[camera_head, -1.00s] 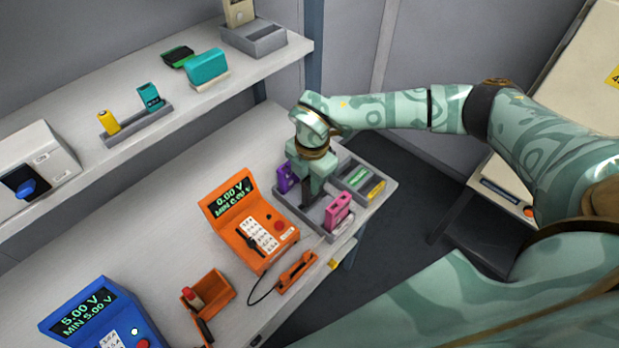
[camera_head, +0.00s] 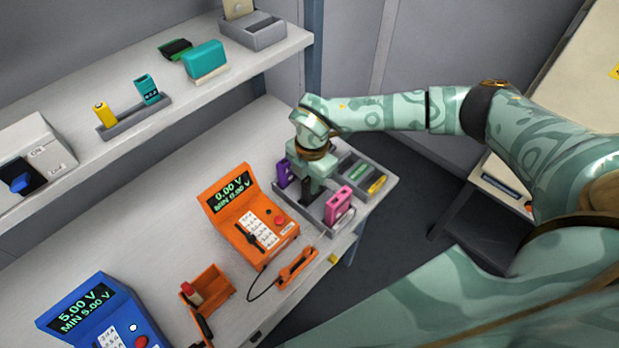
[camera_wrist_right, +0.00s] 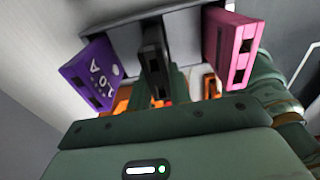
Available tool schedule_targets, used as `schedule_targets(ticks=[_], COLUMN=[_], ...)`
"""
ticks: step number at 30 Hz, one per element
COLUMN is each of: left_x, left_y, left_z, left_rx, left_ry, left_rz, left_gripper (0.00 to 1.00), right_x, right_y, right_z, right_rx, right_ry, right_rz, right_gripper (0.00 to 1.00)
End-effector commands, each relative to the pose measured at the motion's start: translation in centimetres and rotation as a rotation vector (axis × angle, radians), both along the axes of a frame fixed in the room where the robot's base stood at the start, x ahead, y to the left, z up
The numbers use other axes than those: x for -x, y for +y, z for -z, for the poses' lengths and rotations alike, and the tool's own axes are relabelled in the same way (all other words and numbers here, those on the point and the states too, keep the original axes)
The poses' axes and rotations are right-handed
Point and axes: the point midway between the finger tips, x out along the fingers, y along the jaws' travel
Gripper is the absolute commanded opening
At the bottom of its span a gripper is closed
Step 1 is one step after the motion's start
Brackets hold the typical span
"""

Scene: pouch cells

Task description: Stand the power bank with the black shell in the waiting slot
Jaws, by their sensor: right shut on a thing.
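My right gripper (camera_head: 307,187) is shut on the black power bank (camera_head: 308,197), seen as a narrow dark edge at the grey tray (camera_head: 325,229) on the bench. In the right wrist view the black power bank (camera_wrist_right: 153,60) stands upright between a purple power bank (camera_wrist_right: 92,72) and a pink one (camera_wrist_right: 233,48), apart from both. The purple (camera_head: 284,173) and pink (camera_head: 338,204) ones stand in the tray. The gripper hides the slot floor below, so I cannot tell whether the black one rests on it. My left gripper is not in view.
An orange meter (camera_head: 232,192) stands left of the tray, with an orange cabled piece (camera_head: 297,268) in front. A shelf (camera_head: 80,172) at upper left carries a small rack (camera_head: 128,121) with yellow and teal cells.

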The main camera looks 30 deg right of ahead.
Motion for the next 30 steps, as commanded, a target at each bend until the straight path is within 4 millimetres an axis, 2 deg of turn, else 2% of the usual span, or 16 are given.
schedule_targets(ticks=[25, 26, 27, 28, 30], left_x=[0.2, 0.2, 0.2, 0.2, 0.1], left_y=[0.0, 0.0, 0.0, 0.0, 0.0], left_z=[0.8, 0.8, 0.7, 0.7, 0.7], left_rx=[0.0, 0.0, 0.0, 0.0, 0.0], left_ry=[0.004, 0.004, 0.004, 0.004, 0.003], left_rz=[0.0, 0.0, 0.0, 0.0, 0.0], left_gripper=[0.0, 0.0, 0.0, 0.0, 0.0], right_x=[0.0, 0.0, 0.0, 0.0, 0.0], right_y=[0.0, 0.0, 0.0, 0.0, 0.0], right_z=[1.9, 1.9, 1.8, 1.8, 1.8], right_rx=[0.0, 0.0, 0.0, 0.0, 0.0], right_ry=[0.001, 0.0, 0.0, 0.0, 0.0], right_rz=[0.0, 0.0, 0.0, 0.0, 0.0], right_gripper=[0.0, 0.28, 0.39, 0.45, 0.45])
